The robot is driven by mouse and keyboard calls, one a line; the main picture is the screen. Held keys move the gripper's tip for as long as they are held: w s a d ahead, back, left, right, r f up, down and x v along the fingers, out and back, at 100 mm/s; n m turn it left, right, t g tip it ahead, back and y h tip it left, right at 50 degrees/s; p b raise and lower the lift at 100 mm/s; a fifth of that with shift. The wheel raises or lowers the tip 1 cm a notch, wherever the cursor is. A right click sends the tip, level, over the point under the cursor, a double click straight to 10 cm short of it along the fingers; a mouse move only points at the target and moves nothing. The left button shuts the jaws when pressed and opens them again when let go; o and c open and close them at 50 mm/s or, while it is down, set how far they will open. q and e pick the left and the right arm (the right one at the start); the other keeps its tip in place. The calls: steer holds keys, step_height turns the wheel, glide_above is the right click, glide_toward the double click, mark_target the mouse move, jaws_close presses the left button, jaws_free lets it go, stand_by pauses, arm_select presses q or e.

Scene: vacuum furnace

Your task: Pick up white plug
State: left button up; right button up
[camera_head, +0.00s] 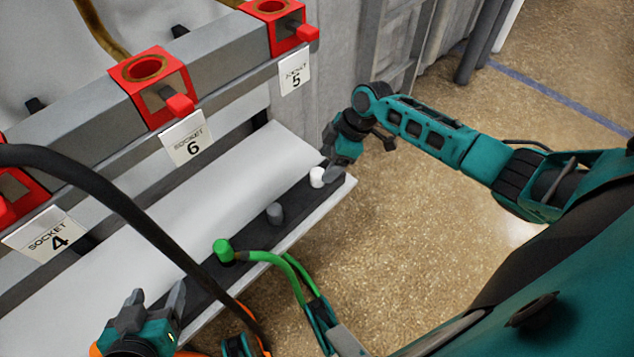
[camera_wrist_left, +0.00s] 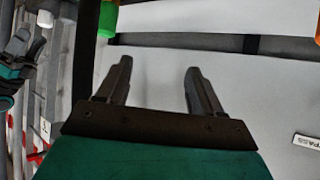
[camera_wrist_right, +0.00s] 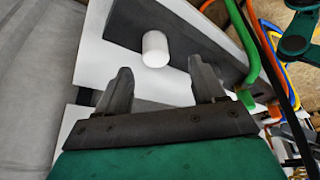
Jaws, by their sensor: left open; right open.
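The white plug (camera_head: 317,177) stands on the dark strip near the right end of the white shelf. In the right wrist view the white plug (camera_wrist_right: 155,48) is ahead of the fingertips, roughly between their lines. My right gripper (camera_head: 334,166) is open and empty, right beside the plug in the head view; whether it touches is unclear. The right wrist view shows both fingers (camera_wrist_right: 165,82) apart. My left gripper (camera_head: 150,305) is open and empty at the lower left, over the near end of the shelf. The left wrist view shows its fingers (camera_wrist_left: 160,72) spread.
A grey plug (camera_head: 275,213) and a green plug (camera_head: 222,250) with a green hose stand on the same dark strip. A black cable (camera_head: 130,210) crosses the shelf (camera_head: 215,190). Red sockets (camera_head: 150,85) labelled 4, 6 and 5 line the rail above. Floor lies right of the shelf edge.

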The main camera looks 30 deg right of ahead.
mark_target(321, 171)
steer(key=x, duration=0.1)
steer(key=b+x, duration=0.1)
steer(key=x, duration=0.1)
steer(key=b+x, duration=0.1)
steer(key=shift+w+d+f, duration=0.25)
steer(key=shift+f, duration=0.05)
steer(key=shift+w+a+f+b, duration=0.1)
steer(key=shift+a+f+b, duration=0.2)
steer(key=shift+f, duration=0.1)
arm_select(q)
steer(key=shift+w+d+f, duration=0.25)
steer(key=shift+d+f, duration=0.2)
steer(key=shift+f, duration=0.1)
arm_select(e)
steer(key=shift+d, duration=0.1)
steer(key=shift+c, duration=0.5)
steer(key=c, duration=1.1)
